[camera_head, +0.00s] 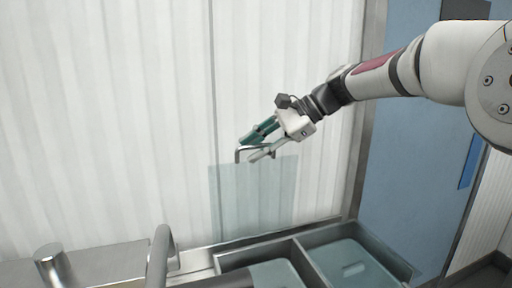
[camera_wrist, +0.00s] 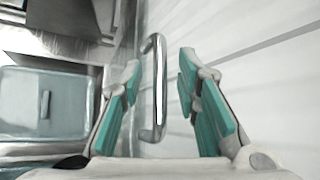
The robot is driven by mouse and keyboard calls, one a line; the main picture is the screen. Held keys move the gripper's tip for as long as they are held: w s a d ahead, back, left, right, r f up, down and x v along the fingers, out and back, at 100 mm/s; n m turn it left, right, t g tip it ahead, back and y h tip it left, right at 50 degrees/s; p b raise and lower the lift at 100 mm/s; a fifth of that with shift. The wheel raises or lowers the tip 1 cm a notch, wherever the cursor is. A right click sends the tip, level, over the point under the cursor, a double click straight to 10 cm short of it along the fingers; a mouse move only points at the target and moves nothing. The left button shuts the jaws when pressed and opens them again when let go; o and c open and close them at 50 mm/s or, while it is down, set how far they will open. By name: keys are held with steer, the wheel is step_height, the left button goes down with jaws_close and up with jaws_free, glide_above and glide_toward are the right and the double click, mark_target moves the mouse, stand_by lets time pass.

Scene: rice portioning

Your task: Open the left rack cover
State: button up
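A translucent bluish cover (camera_head: 252,205) stands upright against the white ribbed wall, above the left part of the rack. Its metal handle (camera_head: 238,153) is at its top edge. My gripper (camera_head: 251,148) is at the handle, with its teal fingers either side of it. In the wrist view the handle (camera_wrist: 153,88) stands between my two spread fingers (camera_wrist: 157,75), with gaps visible on both sides. My gripper is open and not closed on the handle.
A second cover (camera_head: 372,262) lies flat on the right compartment of the rack (camera_head: 305,262); its own handle shows in the wrist view (camera_wrist: 45,104). A curved metal tube (camera_head: 158,258) and a metal post (camera_head: 50,262) stand at the front left. A blue door (camera_head: 415,170) is at right.

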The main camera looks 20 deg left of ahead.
steer(key=v, duration=1.2)
steer(key=shift+s, duration=0.1)
steer(key=s+d+f+n+t+h, duration=0.2)
steer(key=s+d+f, duration=0.3)
steer(key=s+d, duration=0.3)
steer(key=s+d+f+n+t+h, duration=0.2)
steer(key=s+d+f+h, duration=0.3)
steer(key=s+d, duration=0.4)
steer(key=s+d+f+n+t+h, duration=0.2)
steer(key=s+d, duration=0.6)
steer(key=s, duration=0.5)
step_height(320, 180, down, 3)
steer(key=n+h, duration=0.1)
steer(key=n, duration=0.1)
steer(key=shift+s+d+f+n+t+h, duration=0.2)
steer(key=shift+s+n+t+h, duration=0.1)
steer(key=shift+s+t, duration=0.1)
